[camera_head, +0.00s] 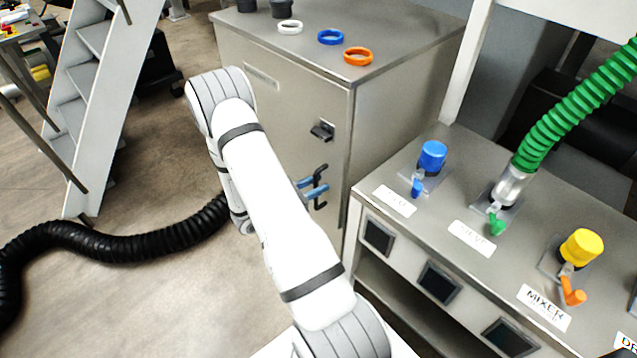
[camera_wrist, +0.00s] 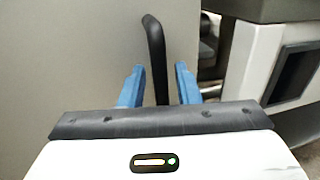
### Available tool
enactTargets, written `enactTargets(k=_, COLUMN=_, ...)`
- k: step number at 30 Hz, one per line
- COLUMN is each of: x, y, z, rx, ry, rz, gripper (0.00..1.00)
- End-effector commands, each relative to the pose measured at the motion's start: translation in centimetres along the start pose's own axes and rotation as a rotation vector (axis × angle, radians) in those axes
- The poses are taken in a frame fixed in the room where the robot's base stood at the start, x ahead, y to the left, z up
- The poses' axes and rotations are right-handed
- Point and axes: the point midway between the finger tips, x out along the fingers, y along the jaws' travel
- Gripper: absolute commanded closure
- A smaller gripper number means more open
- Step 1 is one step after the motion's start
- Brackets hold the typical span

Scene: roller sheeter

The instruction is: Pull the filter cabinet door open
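The filter cabinet (camera_head: 408,65) is a grey metal box. Its front door (camera_head: 285,105) looks shut and bears a nameplate and a black latch (camera_head: 322,131). Below the latch is a black handle (camera_head: 321,172), partly hidden by my gripper (camera_head: 311,189). In the wrist view the black handle (camera_wrist: 155,45) stands upright in front of the grey door (camera_wrist: 85,60). My blue fingers (camera_wrist: 159,88) are on either side of its lower part. A gap shows between each finger and the handle, so the gripper is open around it.
A bench (camera_head: 480,260) with blue, green and yellow ports stands close right of the door. A black hose (camera_head: 120,245) lies on the floor at left, near white stairs (camera_head: 95,100). White, blue and orange rings lie on the cabinet top. The floor before the door is mostly clear.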

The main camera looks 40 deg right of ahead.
Motion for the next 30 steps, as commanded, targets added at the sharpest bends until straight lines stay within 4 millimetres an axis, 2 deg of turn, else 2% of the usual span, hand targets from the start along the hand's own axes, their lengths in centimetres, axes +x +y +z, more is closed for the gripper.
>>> enactTargets(k=3, x=0.0, y=0.0, z=0.0, rx=0.000, ry=0.000, rz=0.000, gripper=0.70)
enactTargets(k=14, x=0.0, y=0.0, z=0.0, rx=0.000, ry=0.000, rz=0.000, gripper=1.00)
enactTargets(k=24, x=0.0, y=0.1, z=0.0, rx=0.001, ry=0.000, rz=0.000, gripper=1.00)
enactTargets(k=25, x=1.5, y=0.1, z=0.1, rx=0.002, ry=-0.001, rz=-0.004, gripper=1.00)
enactTargets(k=30, x=0.0, y=0.0, z=0.1, rx=0.003, ry=-0.001, rz=-0.014, gripper=1.00)
